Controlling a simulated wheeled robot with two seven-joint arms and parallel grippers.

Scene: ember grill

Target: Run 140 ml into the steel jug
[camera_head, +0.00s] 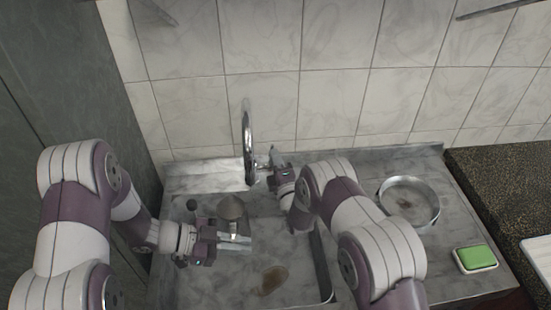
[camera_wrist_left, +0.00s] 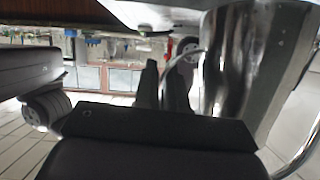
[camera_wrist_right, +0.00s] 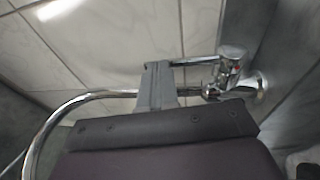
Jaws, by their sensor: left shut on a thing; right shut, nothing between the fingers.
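The steel jug (camera_head: 232,208) stands in the left part of the sink, below the tap. It fills the right side of the left wrist view (camera_wrist_left: 240,75) as a shiny curved wall. My left gripper (camera_head: 235,241) is shut on the jug, apparently at its handle (camera_wrist_left: 185,58); the exact grip is partly hidden. The chrome tap (camera_head: 248,140) arches above the jug. My right gripper (camera_head: 273,157) is shut and empty beside the tap's lever (camera_wrist_right: 193,62). Its fingertips (camera_wrist_right: 157,68) are at the lever's end; touching cannot be told. No water stream is visible.
A round steel pan (camera_head: 436,213) sits on the counter to the right. A green sponge (camera_head: 475,256) lies in a white dish near the front right. A brown stain (camera_head: 271,279) marks the sink floor. The tiled wall (camera_head: 330,95) stands close behind the tap.

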